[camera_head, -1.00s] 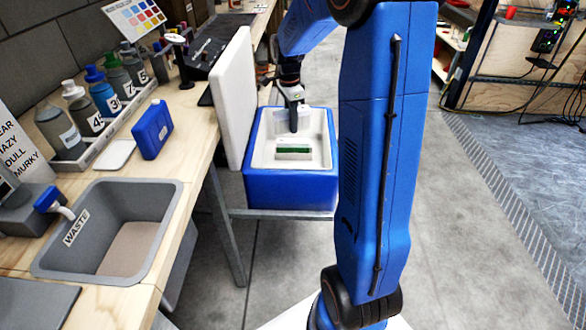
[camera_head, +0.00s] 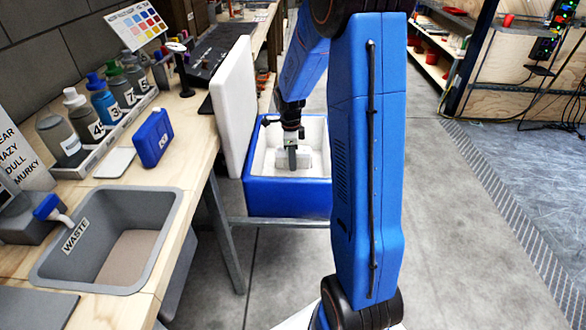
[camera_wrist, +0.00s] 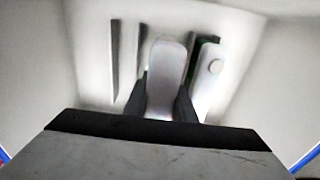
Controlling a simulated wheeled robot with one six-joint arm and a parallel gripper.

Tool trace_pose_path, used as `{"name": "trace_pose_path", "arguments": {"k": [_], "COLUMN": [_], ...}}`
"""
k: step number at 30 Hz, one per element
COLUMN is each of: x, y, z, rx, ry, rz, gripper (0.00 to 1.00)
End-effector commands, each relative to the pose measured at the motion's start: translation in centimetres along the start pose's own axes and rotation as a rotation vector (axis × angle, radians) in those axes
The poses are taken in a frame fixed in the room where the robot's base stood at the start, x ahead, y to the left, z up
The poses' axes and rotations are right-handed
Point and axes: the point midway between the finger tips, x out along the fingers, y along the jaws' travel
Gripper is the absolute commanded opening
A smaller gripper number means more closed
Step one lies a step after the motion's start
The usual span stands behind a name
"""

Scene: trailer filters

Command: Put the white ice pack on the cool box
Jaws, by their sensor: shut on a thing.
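The blue cool box (camera_head: 290,197) stands open with a pale interior. My gripper (camera_head: 292,160) is down inside it, shut on the white ice pack (camera_head: 309,160), which shows on both sides of the fingers. A dark green strip shows behind the pack.
A tall white panel (camera_head: 234,105) stands upright along the box's left side. The bench to the left holds a blue pack (camera_head: 152,138), numbered bottles (camera_head: 105,100) and a grey waste bin (camera_head: 170,210). Dark slots (camera_wrist: 115,60) show inside the box. The floor at right is clear.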

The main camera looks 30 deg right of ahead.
Motion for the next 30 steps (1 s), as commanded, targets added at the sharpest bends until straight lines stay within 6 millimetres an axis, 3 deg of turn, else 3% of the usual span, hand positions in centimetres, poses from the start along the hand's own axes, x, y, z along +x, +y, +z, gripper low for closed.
{"name": "trace_pose_path", "arguments": {"k": [10,22,23,24,25,30], "x": [3.6,4.0,4.0,4.0,4.0,4.0], "y": [0.0,0.0,0.0,0.0,0.0,0.0], "z": [0.2,0.2,0.2,0.2,0.2,0.2], "rx": [0.0,0.0,0.0,0.0,0.0,0.0], "ry": [0.0,0.0,0.0,0.0,0.0,0.0], "rz": [0.002,0.0,0.0,0.0,0.0,0.0], "gripper": [0.0,0.0,0.28,0.38,0.42,0.42]}}
